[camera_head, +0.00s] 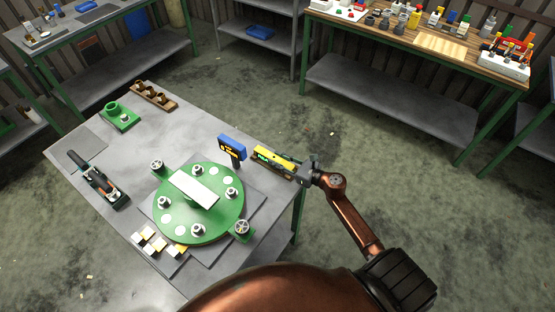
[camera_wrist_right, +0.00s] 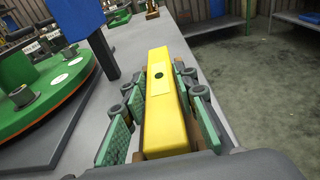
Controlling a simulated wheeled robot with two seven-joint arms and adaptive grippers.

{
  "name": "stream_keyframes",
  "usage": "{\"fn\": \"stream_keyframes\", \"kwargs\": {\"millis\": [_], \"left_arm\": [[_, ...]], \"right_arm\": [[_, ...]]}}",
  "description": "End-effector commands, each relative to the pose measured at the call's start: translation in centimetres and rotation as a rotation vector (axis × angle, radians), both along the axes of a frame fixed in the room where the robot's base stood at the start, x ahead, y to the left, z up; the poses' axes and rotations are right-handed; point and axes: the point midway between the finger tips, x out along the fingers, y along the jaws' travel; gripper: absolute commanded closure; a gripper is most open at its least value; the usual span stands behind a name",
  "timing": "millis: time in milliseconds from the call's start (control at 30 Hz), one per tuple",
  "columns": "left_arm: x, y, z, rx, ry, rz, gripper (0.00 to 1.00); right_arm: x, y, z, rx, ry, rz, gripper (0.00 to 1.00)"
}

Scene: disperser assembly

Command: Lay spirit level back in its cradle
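The yellow spirit level (camera_head: 275,158) lies lengthwise along its brown cradle (camera_head: 262,171) at the table's right edge in the head view. In the right wrist view the level (camera_wrist_right: 160,95) runs between my finger pads, with a bit of the brown cradle showing beside it. My right gripper (camera_head: 306,171) is at the level's right end. In the right wrist view its green-padded fingers (camera_wrist_right: 163,125) stand open on both sides, with gaps to the level. The level hides much of the cradle, so full seating cannot be told. My left gripper is not in view.
A green round fixture (camera_head: 190,222) with metal fittings fills the table's middle. A black tool in a holder (camera_head: 95,178) is at the left. Floor right of the table is clear.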

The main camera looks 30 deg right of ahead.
Motion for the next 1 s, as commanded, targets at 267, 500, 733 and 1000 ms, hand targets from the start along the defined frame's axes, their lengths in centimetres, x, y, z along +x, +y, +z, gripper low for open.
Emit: {"fn": "stream_keyframes", "kwargs": {"millis": [267,500,733,1000], "left_arm": [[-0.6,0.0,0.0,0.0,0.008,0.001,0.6],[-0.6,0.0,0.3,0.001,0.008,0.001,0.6],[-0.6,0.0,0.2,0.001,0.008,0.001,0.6],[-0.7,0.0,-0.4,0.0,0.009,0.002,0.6]], "right_arm": [[0.0,0.0,0.1,0.0,0.0,0.0,0.58],[0.0,0.0,0.3,0.0,-0.001,0.0,0.58],[-2.7,-1.2,0.6,-0.002,0.002,-0.003,0.58],[-7.9,-3.3,1.5,-0.001,0.002,-0.002,0.58]]}}
